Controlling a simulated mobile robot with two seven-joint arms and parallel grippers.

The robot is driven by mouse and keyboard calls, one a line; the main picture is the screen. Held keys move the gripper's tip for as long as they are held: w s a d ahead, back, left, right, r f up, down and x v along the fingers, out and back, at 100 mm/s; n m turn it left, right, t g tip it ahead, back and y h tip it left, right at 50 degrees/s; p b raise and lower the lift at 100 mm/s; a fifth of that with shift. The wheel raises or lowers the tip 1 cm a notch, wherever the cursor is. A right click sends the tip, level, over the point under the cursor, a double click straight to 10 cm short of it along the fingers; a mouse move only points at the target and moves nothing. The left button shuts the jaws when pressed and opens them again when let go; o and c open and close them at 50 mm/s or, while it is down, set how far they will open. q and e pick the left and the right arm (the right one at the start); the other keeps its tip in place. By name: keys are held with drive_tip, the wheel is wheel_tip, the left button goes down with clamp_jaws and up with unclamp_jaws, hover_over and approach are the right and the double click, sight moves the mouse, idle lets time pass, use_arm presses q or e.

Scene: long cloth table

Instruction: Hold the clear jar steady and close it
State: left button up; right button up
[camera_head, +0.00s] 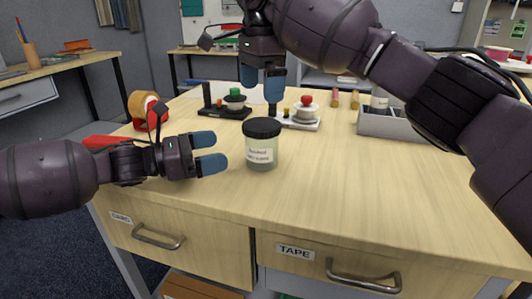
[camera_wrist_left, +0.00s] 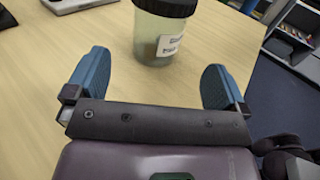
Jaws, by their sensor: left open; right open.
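The clear jar (camera_head: 262,154) stands upright on the table near its front edge. A black lid (camera_head: 262,128) sits on its top; I cannot tell how tightly. The jar has a white label and also shows in the left wrist view (camera_wrist_left: 160,38). My left gripper (camera_head: 212,151) is open and empty, just left of the jar with its fingers pointing at it. In the left wrist view the jar is ahead of the two blue fingers (camera_wrist_left: 158,80), apart from them. My right gripper (camera_head: 262,82) is open and empty above and slightly behind the lid.
A tape dispenser (camera_head: 145,108) stands behind my left gripper. Small devices with a green knob (camera_head: 236,98) and a red knob (camera_head: 306,108) stand behind the jar. A grey tray (camera_head: 385,124) is at the back right. The table right of the jar is clear.

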sight(260, 141)
use_arm(q)
drive_tip(key=shift+r, duration=0.1)
use_arm(e)
drive_tip(key=shift+d+r, duration=0.1)
use_arm(q)
drive_tip(key=x, duration=1)
drive_tip(key=shift+w+d, duration=0.2)
drive_tip(key=shift+d, duration=0.15)
drive_tip(key=c, duration=1.7)
use_arm(e)
wheel_tip(260, 141, up, 12)
